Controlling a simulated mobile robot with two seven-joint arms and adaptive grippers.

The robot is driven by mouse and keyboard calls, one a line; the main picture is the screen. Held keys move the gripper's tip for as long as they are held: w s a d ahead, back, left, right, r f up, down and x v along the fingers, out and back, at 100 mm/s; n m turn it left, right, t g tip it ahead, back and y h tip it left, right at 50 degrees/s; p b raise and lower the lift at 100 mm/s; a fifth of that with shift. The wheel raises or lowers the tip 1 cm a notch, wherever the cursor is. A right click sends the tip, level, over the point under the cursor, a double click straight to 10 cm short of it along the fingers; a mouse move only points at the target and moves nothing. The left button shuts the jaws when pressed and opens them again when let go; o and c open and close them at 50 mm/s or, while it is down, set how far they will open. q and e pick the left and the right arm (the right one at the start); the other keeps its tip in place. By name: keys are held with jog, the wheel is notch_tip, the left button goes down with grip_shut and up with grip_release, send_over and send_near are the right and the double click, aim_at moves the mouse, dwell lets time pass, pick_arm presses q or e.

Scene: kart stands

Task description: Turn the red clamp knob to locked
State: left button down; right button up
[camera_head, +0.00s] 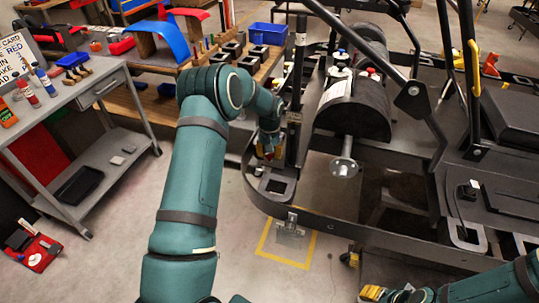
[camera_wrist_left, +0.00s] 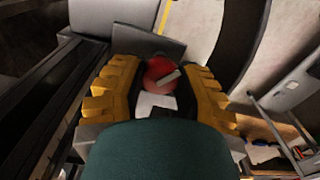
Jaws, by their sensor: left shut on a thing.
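The red clamp knob (camera_wrist_left: 160,75) shows in the left wrist view, between the two yellow ribbed fingers of my left gripper (camera_wrist_left: 162,84). The fingers are shut on it, one on each side. A pale bar on the knob's face lies slanted, rising to the right. In the head view my left gripper (camera_head: 270,152) points down beside the dark upright post at the kart stand's front left corner; it and the arm mostly hide the knob there. My right gripper (camera_head: 374,292) shows only in part at the bottom edge, and its opening is unclear.
The black kart frame (camera_head: 330,228) fills the right side, with a round drum and a flanged shaft (camera_head: 344,168). A grey cart (camera_head: 105,160) stands at left. A wooden bench with blue bins (camera_head: 268,34) is behind. A yellow floor square (camera_head: 286,262) lies in front, on open floor.

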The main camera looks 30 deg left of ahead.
pick_arm(q)
jog(key=m+b, duration=0.1)
jog(key=m, duration=0.4)
jog(key=shift+f+m, duration=0.1)
jog(key=shift+m, duration=0.2)
jog(key=m, duration=0.4)
jog(key=shift+s+m, duration=0.1)
jog(key=shift+m, duration=0.6)
jog(key=c, duration=0.6)
grip_release()
jog(key=shift+o, duration=0.2)
jog(key=shift+r, duration=3.8)
